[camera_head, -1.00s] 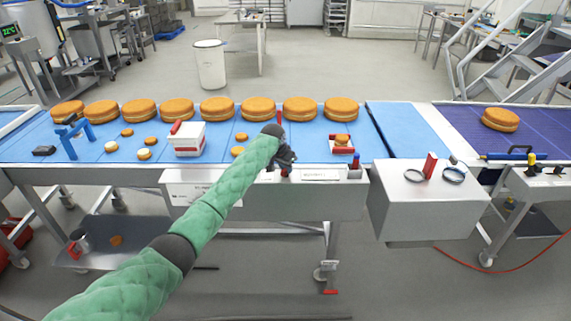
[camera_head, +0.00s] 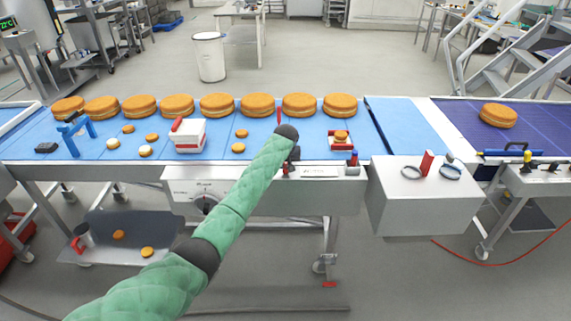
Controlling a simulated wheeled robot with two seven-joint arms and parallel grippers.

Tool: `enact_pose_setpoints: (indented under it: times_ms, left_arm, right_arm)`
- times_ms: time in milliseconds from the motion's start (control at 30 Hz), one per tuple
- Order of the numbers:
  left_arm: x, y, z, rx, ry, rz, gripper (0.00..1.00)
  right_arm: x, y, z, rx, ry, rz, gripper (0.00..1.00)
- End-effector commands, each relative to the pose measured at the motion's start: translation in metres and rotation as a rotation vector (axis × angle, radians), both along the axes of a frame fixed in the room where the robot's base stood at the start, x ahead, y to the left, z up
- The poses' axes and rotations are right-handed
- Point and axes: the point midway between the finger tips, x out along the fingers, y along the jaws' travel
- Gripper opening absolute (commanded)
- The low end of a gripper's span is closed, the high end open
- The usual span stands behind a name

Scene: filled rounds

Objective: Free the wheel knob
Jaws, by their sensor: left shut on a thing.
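A black round knob (camera_head: 206,205) with a dial scale is on the light front panel (camera_head: 240,200) below the blue belt; I take it for the wheel knob. Whether anything is caught in it is too small to tell. My left gripper (camera_head: 293,155) is to the right of the knob and above it, at the belt's front edge, largely hidden behind its own wrist. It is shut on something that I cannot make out. A small red part (camera_head: 285,168) shows just below it at the panel's top edge. My right gripper is not in view.
A row of large orange-brown rounds (camera_head: 217,105) lies along the belt's far side. A white box (camera_head: 188,137), a blue stand (camera_head: 75,134) and small rounds (camera_head: 239,147) lie nearer. A grey box (camera_head: 425,205) stands right. A lower tray (camera_head: 110,250) holds small rounds.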

Motion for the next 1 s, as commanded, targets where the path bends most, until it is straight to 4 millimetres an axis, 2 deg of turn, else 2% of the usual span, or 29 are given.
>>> enact_pose_setpoints:
  times_ms: [433, 467, 567, 867, 1000]
  left_arm:
    - [0.0013, 0.0002, 0.0025, -0.001, -0.004, 0.01, 0.0]
    - [0.0013, 0.0002, 0.0026, -0.001, -0.004, 0.01, 0.22]
    - [0.001, 0.0001, 0.002, -0.001, -0.003, 0.009, 0.4]
    - [0.0002, -0.0001, 0.0015, -0.001, -0.002, 0.009, 0.4]
    - [-0.0033, -0.0004, 0.0091, -0.001, -0.003, 0.008, 0.4]
  right_arm:
    - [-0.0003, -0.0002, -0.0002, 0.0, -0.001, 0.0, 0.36]
    - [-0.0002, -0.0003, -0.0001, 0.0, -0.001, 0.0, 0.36]
    - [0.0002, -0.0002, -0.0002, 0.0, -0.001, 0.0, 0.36]
    - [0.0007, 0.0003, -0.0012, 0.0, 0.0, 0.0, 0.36]
    - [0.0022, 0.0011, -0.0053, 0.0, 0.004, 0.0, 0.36]
